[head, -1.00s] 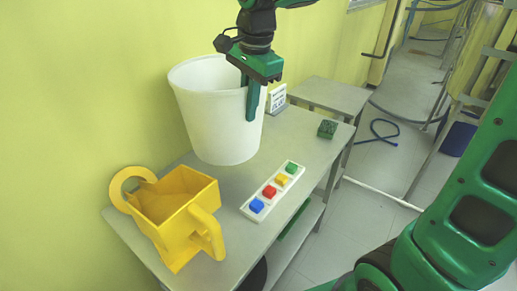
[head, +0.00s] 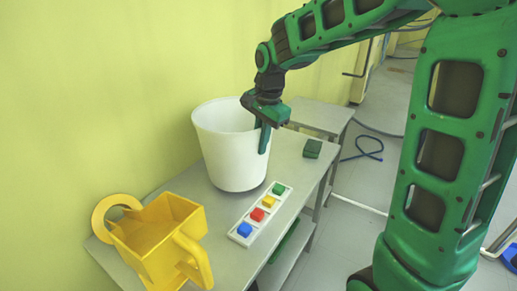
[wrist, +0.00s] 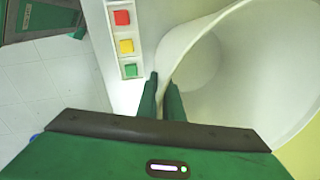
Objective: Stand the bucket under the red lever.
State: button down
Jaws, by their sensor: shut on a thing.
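The white bucket (head: 224,150) is upright over the grey table, near the yellow-green wall. My gripper (head: 265,138) is shut on the near right part of its rim, with one finger outside the wall. The wrist view shows the two fingers (wrist: 160,98) on either side of the rim and the bucket's empty inside (wrist: 245,75). I cannot tell for sure whether the bucket's base touches the table. No red lever is in view.
A yellow scoop-like container (head: 155,240) with a handle stands at the table's front left. A white strip with coloured blocks (head: 260,212) lies beside the bucket. A dark green block (head: 312,148) is at the right edge. A lower grey table (head: 322,117) stands behind.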

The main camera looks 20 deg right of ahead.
jog(key=shift+f, duration=0.75)
jog(key=c, duration=1.9)
grip_release()
jog(key=shift+f, duration=0.1)
notch_tip(320, 180, up, 12)
jog(key=s, duration=0.2)
jog(key=s+d+f+n, duration=0.2)
jog(key=s+d+f, duration=0.2)
jog(key=s, duration=0.5)
jog(key=s+d+f+n+g, duration=0.1)
jog(key=s+d+f+n, duration=0.1)
jog(key=s+d+f, duration=0.2)
jog(key=s+d+f+n, duration=0.3)
jog(key=s+d, duration=0.5)
jog(key=s, duration=0.8)
jog(key=shift+s+d+f+g+h, duration=0.15)
jog(key=shift+f+g+h, duration=0.15)
jog(key=shift+f, duration=0.5)
